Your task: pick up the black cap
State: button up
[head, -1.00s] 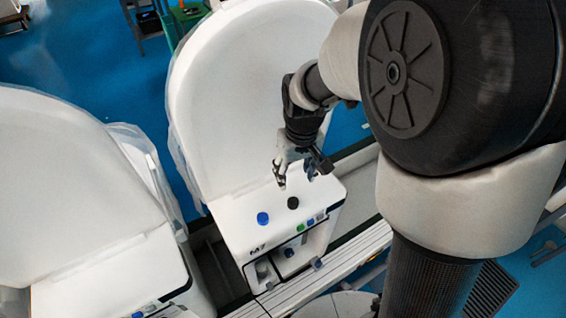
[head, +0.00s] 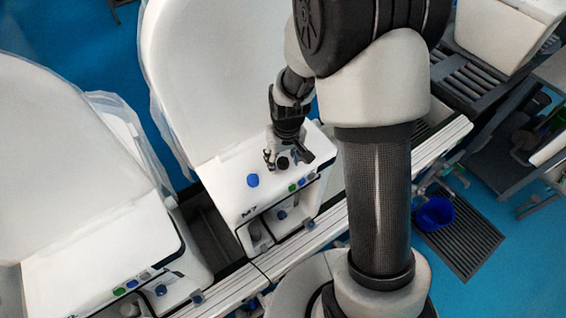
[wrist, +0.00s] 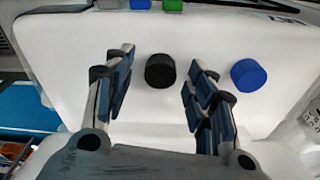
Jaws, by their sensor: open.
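The black cap (wrist: 160,71) stands on the white top of the toilet unit marked M7, between my two open fingers as the wrist view shows it. My gripper (wrist: 158,88) is open and empty, with padded fingers to the left and right of the cap. In the head view my gripper (head: 283,163) points down over the unit's top, close to the cap (head: 282,162), which it partly hides. I cannot tell whether the fingertips are level with the cap or just above it.
A blue cap (head: 253,180) stands left of my gripper; it also shows right of the fingers in the wrist view (wrist: 248,75). Small green and blue buttons (head: 301,183) line the unit's front edge. The raised white lid (head: 205,75) stands behind.

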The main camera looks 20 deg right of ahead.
jog(key=c, duration=0.8)
jog(key=shift+r, duration=0.1)
